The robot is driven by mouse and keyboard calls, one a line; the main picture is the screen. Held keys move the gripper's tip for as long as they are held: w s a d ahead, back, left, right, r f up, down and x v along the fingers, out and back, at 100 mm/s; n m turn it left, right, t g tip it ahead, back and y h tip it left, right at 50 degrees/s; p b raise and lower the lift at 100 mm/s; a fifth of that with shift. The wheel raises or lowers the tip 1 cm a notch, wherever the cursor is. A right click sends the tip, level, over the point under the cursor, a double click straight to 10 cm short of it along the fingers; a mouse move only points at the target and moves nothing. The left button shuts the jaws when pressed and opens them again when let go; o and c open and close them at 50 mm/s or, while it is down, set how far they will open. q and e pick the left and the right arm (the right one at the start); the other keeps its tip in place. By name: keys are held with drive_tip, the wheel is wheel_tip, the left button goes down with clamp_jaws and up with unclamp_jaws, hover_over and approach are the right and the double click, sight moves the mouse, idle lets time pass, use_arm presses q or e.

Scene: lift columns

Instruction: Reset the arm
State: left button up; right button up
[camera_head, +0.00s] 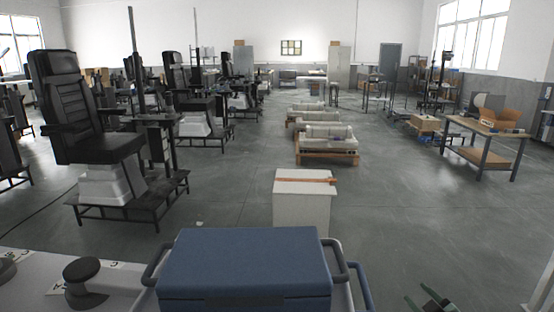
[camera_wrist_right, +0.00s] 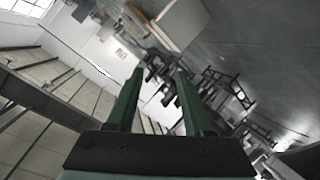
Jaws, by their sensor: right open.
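My right gripper (camera_head: 432,300) shows at the bottom right edge of the head view, with green fingers over the floor. In the right wrist view its two green fingers (camera_wrist_right: 158,105) stand apart with nothing between them. The wrist view is steeply tilted and shows the room beyond the fingers. My left gripper is in neither view.
A blue-lidded box (camera_head: 243,262) with side handles stands close in front. Left of it is a pale surface with a dark knob (camera_head: 86,275). Beyond are a white cabinet (camera_head: 301,207), black chairs (camera_head: 88,110) and a table (camera_head: 487,136).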

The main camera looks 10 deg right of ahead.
drive_tip(key=s+a+f+m+g+y, duration=0.1)
drive_tip(key=s+a+f+g+y, duration=0.25)
drive_tip(key=s+a+f, duration=1.3)
drive_tip(key=s+a+r+m+g+y+p, duration=0.1)
drive_tip(key=s+a+r+m+p, duration=0.1)
drive_tip(key=s+a, duration=0.7)
drive_tip(key=a+p, duration=0.1)
drive_tip(key=a, duration=0.2)
drive_tip(key=shift+a+m+y, duration=0.15)
drive_tip(key=shift+m+y, duration=0.2)
drive_tip(key=shift+m, duration=0.05)
drive_tip(key=shift+s, duration=0.1)
